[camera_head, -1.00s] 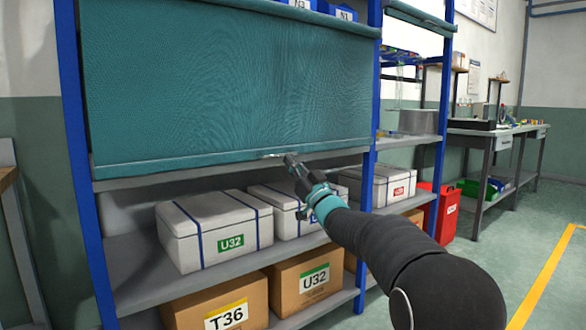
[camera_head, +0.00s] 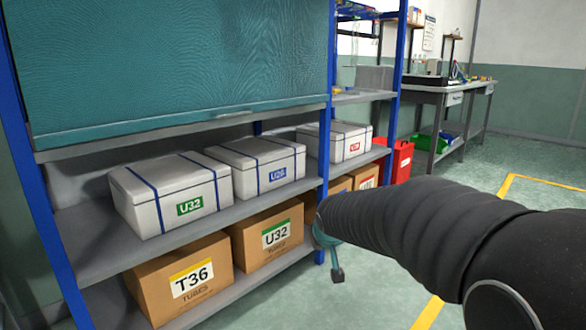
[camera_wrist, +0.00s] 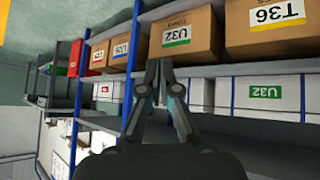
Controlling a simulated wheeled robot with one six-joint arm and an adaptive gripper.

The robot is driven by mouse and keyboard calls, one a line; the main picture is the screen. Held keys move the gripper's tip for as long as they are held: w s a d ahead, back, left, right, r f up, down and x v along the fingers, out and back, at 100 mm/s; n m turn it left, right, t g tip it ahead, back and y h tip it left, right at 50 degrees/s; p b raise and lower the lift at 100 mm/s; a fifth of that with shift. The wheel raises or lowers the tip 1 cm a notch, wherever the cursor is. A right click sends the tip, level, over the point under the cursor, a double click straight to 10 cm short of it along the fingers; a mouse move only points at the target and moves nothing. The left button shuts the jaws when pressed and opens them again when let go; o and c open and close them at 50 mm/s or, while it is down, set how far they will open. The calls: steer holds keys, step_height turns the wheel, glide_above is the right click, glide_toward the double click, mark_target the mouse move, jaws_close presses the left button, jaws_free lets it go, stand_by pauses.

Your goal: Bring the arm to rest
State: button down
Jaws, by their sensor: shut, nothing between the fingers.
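My arm (camera_head: 420,225) reaches in from the right in the head view, in front of the shelving. My gripper (camera_head: 337,276) hangs at its far end, pointing down, partly hidden behind the arm. In the wrist view my gripper (camera_wrist: 160,66) shows with its fingers together and nothing between them. It is apart from the teal blind (camera_head: 180,60), which covers the upper part of the rack down to its bottom bar. A small handle (camera_head: 235,113) sits on that bar.
White boxes (camera_head: 172,195) stand on the middle shelf and cardboard cartons (camera_head: 181,284) on the lower one. A blue rack post (camera_head: 325,150) stands close behind the gripper. A red container (camera_head: 398,161) and a workbench (camera_head: 440,95) are farther back. Floor is clear at right.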

steer(key=s+d+r+m+g+p, duration=0.1)
steer(key=s+d, duration=0.2)
steer(key=s, duration=0.8)
steer(key=s+d+r+g+p, duration=0.1)
steer(key=s+d+r+p, duration=0.1)
steer(key=s, duration=0.9)
steer(key=s+d+r+m+p, duration=0.1)
steer(key=s+d+r, duration=0.1)
steer(key=s, duration=0.9)
steer(key=shift+s+d+m+g+h, duration=0.3)
steer(key=shift+s+d+g, duration=0.1)
steer(key=shift+d, duration=0.5)
